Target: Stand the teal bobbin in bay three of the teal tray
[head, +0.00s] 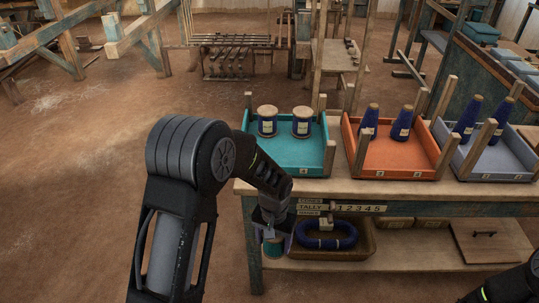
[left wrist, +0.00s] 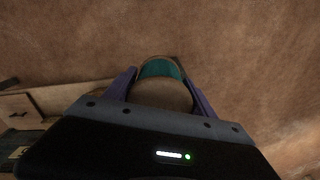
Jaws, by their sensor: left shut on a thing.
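My left gripper (head: 274,228) is shut on the teal bobbin (head: 272,250), in front of the table's left end and lower in the picture than the tabletop. In the left wrist view the bobbin (left wrist: 162,70) shows a pale wooden end and a teal middle between the two purple fingers (left wrist: 163,88). The gripper hides part of the bobbin in the head view. The teal tray (head: 290,170) is on the tabletop at the left, with two dark blue bobbins (head: 267,121) (head: 302,122) standing at its back. Its front part looks bare. My right gripper is out of view.
An orange tray (head: 395,171) and a lilac tray (head: 490,176) with dark blue cones stand to the right, with wooden posts at their corners. A lower shelf holds a basket (head: 367,270) with blue yarn. Open floor lies to the left.

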